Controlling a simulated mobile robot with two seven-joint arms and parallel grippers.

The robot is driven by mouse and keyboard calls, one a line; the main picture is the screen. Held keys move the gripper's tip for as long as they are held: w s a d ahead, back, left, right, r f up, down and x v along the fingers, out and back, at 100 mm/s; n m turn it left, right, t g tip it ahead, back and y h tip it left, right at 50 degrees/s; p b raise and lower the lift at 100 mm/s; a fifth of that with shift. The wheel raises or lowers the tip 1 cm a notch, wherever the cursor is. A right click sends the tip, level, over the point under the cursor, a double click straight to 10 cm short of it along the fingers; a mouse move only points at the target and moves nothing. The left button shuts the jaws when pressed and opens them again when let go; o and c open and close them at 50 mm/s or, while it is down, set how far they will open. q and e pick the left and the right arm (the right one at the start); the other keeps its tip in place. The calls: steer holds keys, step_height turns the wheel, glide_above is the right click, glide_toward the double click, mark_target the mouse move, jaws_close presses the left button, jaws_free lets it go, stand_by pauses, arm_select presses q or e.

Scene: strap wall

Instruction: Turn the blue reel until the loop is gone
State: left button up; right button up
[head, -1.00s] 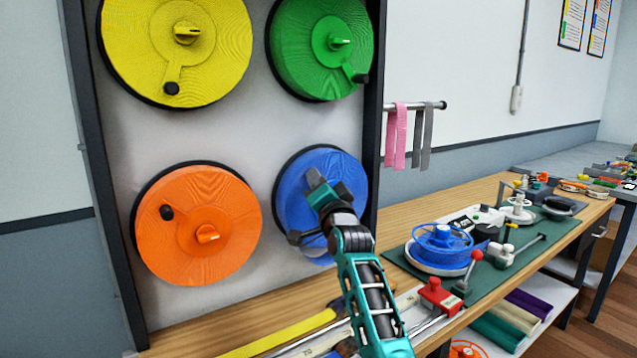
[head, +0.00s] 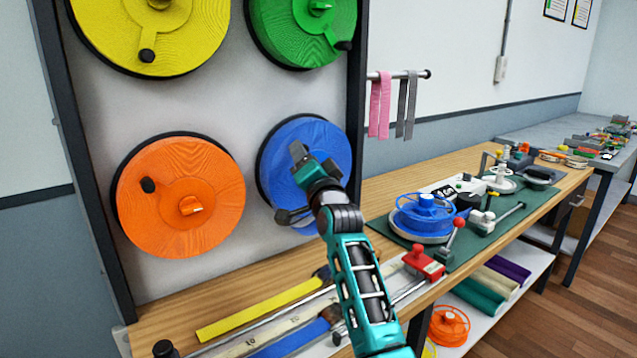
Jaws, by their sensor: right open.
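The blue reel (head: 325,135) is the lower right disc on the wall panel. My right gripper (head: 312,164) is in front of it, open, and hides its middle; I cannot tell whether the fingers touch anything. A dark grey piece with a black end (head: 290,216) shows at the reel's lower left edge, partly behind my arm. A blue strap (head: 290,341) lies on the bench below, partly hidden by my right arm. I cannot make out a loop in it. My left gripper is not in view.
Yellow (head: 190,45), green (head: 290,25) and orange (head: 215,225) reels share the panel. A yellow strap (head: 262,309) lies on the bench. A red-based lever (head: 424,263) and a small blue spool (head: 424,208) stand right of my arm. Pink strips (head: 380,105) hang from a rod.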

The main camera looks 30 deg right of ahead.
steer(key=v, duration=1)
steer(key=shift+b, duration=0.3)
